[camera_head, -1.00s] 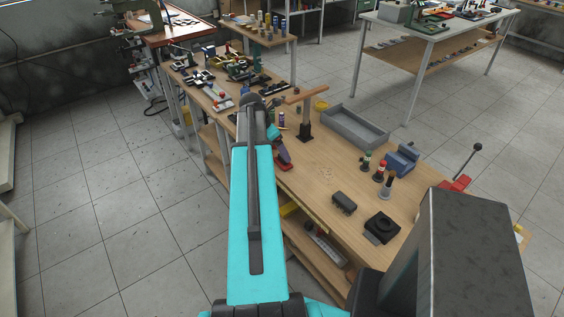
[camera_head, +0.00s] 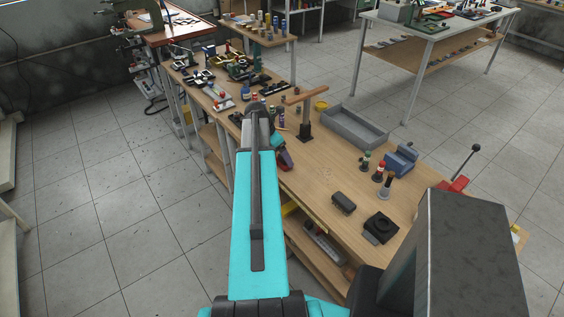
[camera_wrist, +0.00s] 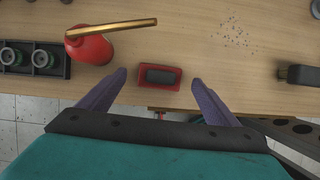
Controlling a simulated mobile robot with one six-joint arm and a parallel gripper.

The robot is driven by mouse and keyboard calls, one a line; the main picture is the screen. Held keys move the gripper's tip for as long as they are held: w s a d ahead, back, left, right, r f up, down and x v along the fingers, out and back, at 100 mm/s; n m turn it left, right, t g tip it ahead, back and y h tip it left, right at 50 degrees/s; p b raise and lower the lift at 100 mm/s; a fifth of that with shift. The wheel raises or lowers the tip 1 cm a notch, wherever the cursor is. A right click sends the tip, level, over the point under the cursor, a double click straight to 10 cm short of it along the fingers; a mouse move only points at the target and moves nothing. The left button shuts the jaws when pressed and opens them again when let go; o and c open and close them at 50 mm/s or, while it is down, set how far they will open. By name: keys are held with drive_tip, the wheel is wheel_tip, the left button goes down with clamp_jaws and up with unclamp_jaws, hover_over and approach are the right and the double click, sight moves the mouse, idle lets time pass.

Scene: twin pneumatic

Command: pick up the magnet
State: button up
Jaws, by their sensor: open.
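The likely magnet is a small red block with a dark grey top (camera_wrist: 160,75), lying on the wooden bench near its front edge in the wrist view. My gripper (camera_wrist: 159,80) is open, its two purple fingers spread to the left and right of the block, with a visible gap on each side. Nothing is held. How high the fingertips are above the bench is hard to tell. In the head view my gripper (camera_head: 285,158) is partly hidden by my teal arm at the bench's front edge, and I cannot make out the red block there.
A red can (camera_wrist: 90,50) with a brass spout stands just left of the block. A black holder with green-ringed parts (camera_wrist: 32,58) is farther left, and a dark object (camera_wrist: 298,75) lies right.

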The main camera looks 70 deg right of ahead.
drive_tip(key=shift+p+x, duration=0.6)
drive_tip(key=shift+x, duration=1.1)
drive_tip(key=c, duration=1.3)
